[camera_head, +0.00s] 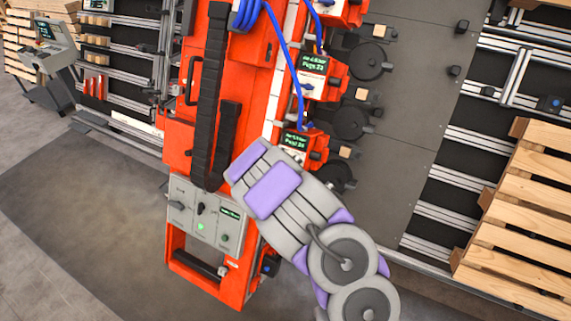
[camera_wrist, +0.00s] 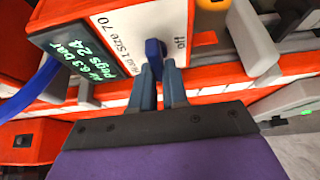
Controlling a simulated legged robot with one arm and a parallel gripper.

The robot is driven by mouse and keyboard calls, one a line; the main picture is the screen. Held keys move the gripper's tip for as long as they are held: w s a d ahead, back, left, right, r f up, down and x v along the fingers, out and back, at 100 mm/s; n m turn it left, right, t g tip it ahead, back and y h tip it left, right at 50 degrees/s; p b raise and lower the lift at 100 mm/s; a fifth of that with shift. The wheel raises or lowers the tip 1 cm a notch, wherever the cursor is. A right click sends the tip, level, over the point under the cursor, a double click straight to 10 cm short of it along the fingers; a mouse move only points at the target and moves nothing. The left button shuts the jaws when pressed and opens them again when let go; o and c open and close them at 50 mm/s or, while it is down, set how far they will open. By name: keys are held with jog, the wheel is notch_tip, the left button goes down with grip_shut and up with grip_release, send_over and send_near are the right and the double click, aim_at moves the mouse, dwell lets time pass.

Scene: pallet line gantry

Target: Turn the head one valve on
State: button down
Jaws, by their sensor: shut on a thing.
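The head one valve is a small blue lever (camera_wrist: 153,49) on a white panel (camera_wrist: 120,28) marked "Head 1 Size 70", in the wrist view. The word "off" is printed to its right. The lever points up and slightly left in that view, beside "off". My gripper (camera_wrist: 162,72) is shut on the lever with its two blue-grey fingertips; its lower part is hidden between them. In the head view my grey and purple arm reaches over the orange machine to the lowest head unit (camera_head: 298,142), and covers my fingers and this lever.
A dark display (camera_wrist: 84,62) reading "6.3 bar" and "pegs 24" is left of the panel. Blue hoses (camera_head: 293,60) run down to the head units. A grey control box (camera_head: 204,212) sits left of my arm. Wooden pallets (camera_head: 525,205) stand at right. Floor at lower left is clear.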

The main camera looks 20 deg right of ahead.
jog(key=shift+a, duration=0.1)
dwell(0.3)
jog(key=c, duration=1.3)
grip_release()
jog(key=shift+w+f, duration=0.15)
jog(key=shift+w, duration=0.05)
jog(key=shift+c, duration=0.2)
jog(key=shift+o, duration=1)
jog(key=shift+s, duration=0.1)
jog(key=shift+s, duration=0.1)
jog(key=p+v, duration=0.5)
jog(key=v, duration=0.5)
jog(key=shift+w+a+r, duration=0.2)
jog(key=shift+w, duration=0.05)
